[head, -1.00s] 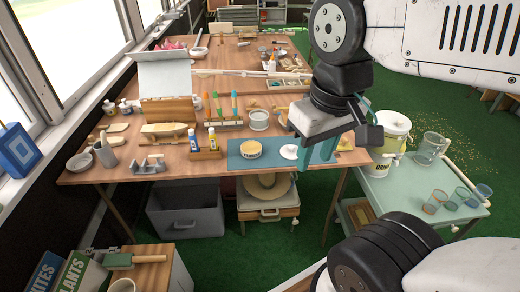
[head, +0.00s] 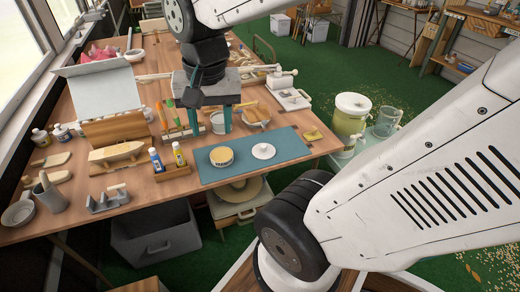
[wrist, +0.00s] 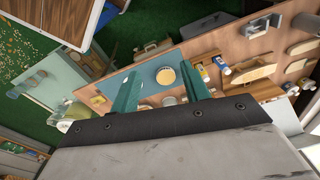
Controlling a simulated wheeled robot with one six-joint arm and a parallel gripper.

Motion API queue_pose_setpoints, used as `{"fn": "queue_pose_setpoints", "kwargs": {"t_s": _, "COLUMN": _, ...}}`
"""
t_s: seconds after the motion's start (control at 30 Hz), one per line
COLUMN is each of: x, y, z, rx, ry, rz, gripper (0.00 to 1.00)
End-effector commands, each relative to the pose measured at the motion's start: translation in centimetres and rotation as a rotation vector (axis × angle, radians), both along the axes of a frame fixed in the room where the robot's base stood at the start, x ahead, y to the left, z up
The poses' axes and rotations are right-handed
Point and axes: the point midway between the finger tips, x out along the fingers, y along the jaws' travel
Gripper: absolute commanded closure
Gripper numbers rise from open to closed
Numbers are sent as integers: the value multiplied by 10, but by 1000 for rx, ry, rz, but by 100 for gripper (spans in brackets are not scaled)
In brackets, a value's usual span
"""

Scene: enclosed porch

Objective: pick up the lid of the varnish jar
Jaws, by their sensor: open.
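A white round lid with a small knob (head: 263,151) lies on the blue-green mat (head: 290,145) near the table's front edge. Left of it on the mat stands a low, cream-yellow round jar (head: 221,157) with a dark label too small to read; it also shows in the wrist view (wrist: 165,76). My gripper (head: 207,128) has its two teal fingers spread and empty. In the head view it appears behind and left of the lid, above the table.
A wooden holder with two small bottles (head: 174,175) stands left of the mat. A pale open pot (head: 218,123) and a wooden bowl (head: 254,117) stand behind it. A drink dispenser (head: 350,118) and a jug (head: 388,118) stand at right.

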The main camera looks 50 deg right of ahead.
Motion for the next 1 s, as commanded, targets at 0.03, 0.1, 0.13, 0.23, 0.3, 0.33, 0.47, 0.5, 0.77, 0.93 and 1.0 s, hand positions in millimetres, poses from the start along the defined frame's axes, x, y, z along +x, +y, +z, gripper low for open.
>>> {"fn": "queue_pose_setpoints", "kwargs": {"t_s": 0.03, "x": 16, "y": -20, "z": -11, "rx": 15, "ry": 17, "rz": -209, "gripper": 54}}
{"fn": "queue_pose_setpoints", "kwargs": {"t_s": 0.1, "x": 35, "y": -46, "z": -25, "rx": 35, "ry": 22, "rz": -507, "gripper": 54}}
{"fn": "queue_pose_setpoints", "kwargs": {"t_s": 0.13, "x": 42, "y": -58, "z": -32, "rx": 42, "ry": 23, "rz": -634, "gripper": 54}}
{"fn": "queue_pose_setpoints", "kwargs": {"t_s": 0.23, "x": 61, "y": -99, "z": -58, "rx": 66, "ry": 27, "rz": -1056, "gripper": 54}}
{"fn": "queue_pose_setpoints", "kwargs": {"t_s": 0.3, "x": 71, "y": -130, "z": -80, "rx": 80, "ry": 28, "rz": -1351, "gripper": 54}}
{"fn": "queue_pose_setpoints", "kwargs": {"t_s": 0.33, "x": 73, "y": -143, "z": -89, "rx": 85, "ry": 28, "rz": -1475, "gripper": 54}}
{"fn": "queue_pose_setpoints", "kwargs": {"t_s": 0.47, "x": 78, "y": -196, "z": -132, "rx": 104, "ry": 25, "rz": -1967, "gripper": 54}}
{"fn": "queue_pose_setpoints", "kwargs": {"t_s": 0.5, "x": 76, "y": -209, "z": -144, "rx": 108, "ry": 24, "rz": -2095, "gripper": 54}}
{"fn": "queue_pose_setpoints", "kwargs": {"t_s": 0.77, "x": 67, "y": -259, "z": -193, "rx": 121, "ry": 9, "rz": -2596, "gripper": 54}}
{"fn": "queue_pose_setpoints", "kwargs": {"t_s": 0.93, "x": 66, "y": -263, "z": -211, "rx": 121, "ry": 9, "rz": -2651, "gripper": 54}}
{"fn": "queue_pose_setpoints", "kwargs": {"t_s": 1.0, "x": 66, "y": -263, "z": -219, "rx": 121, "ry": 9, "rz": -2650, "gripper": 54}}
